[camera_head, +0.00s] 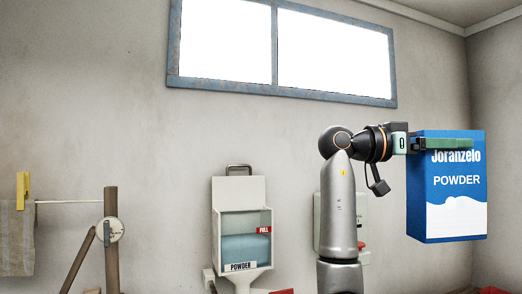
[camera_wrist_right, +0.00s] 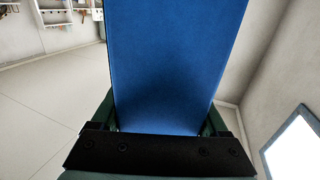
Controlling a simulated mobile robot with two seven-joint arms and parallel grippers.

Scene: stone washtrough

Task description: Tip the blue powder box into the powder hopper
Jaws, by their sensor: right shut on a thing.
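The blue powder box (camera_head: 446,200), marked "POWDER" with a white band low on its front, is upright in the air at the right of the head view. My right gripper (camera_head: 446,144) is shut on it near its top, with a green finger across the front. In the right wrist view the blue box (camera_wrist_right: 175,65) fills the middle between the two dark green fingers (camera_wrist_right: 165,115). The powder hopper (camera_head: 243,222) stands left of my right arm, well apart from the box. Its upright panel with a handle looks like a raised lid. Pale blue shows behind its window, below a red "FULL" tag. My left gripper is not in view.
A pale wall box (camera_head: 325,225) is partly hidden behind my right arm. At the left, a wooden post (camera_head: 111,230) carries a line with a cloth (camera_head: 17,240) and a yellow peg (camera_head: 22,188). A window (camera_head: 280,50) is high on the wall. The air between box and hopper holds my arm.

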